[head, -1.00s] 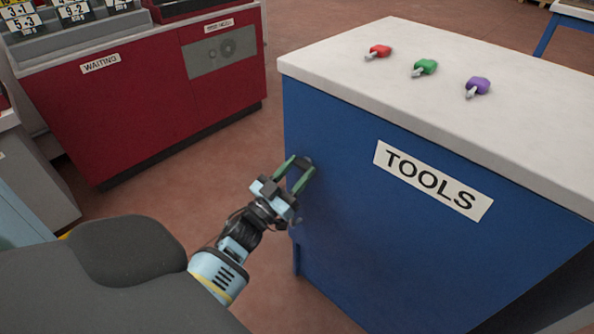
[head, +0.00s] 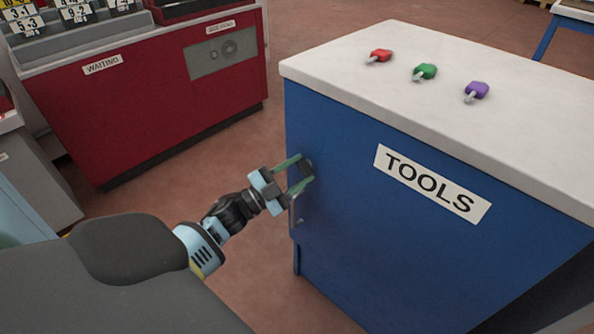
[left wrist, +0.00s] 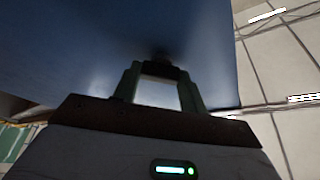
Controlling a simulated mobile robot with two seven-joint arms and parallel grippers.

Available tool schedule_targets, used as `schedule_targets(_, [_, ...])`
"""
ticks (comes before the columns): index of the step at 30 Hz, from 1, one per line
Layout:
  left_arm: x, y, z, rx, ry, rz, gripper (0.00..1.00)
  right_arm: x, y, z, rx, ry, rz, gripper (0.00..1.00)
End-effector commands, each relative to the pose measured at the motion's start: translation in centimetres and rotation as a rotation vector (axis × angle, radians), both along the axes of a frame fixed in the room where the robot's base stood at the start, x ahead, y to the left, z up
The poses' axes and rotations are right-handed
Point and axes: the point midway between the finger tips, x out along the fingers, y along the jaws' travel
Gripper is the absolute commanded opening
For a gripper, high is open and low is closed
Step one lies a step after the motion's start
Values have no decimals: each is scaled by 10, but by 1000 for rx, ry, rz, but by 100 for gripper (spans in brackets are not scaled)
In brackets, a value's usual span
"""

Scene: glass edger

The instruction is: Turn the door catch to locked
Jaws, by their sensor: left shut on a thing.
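The blue tool cabinet (head: 400,250) has a white top and a TOOLS label (head: 432,183) on its front. The door catch (head: 307,169) is a small dark piece near the upper left edge of that front, mostly covered by my fingers. My left gripper (head: 302,171) is shut on the catch, its green fingers on either side of it. In the left wrist view, the fingertips (left wrist: 160,72) meet a dark piece against the blue door. Which way the catch points cannot be told. My right gripper is out of view.
A metal door handle (head: 296,208) sits just below the gripper. Red, green and purple padlock-like items (head: 425,71) lie on the cabinet top. A red WAITING counter (head: 150,105) stands at the back left. The floor between it and the cabinet is clear.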

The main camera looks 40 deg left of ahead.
Motion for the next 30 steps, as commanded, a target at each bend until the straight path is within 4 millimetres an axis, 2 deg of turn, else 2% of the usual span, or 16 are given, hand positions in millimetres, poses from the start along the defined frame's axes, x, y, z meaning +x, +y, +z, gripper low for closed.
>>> schedule_targets(18, [0,2,5,567,-44,0,19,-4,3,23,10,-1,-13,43])
schedule_targets(30, [0,2,5,780,-61,0,19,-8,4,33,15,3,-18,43])
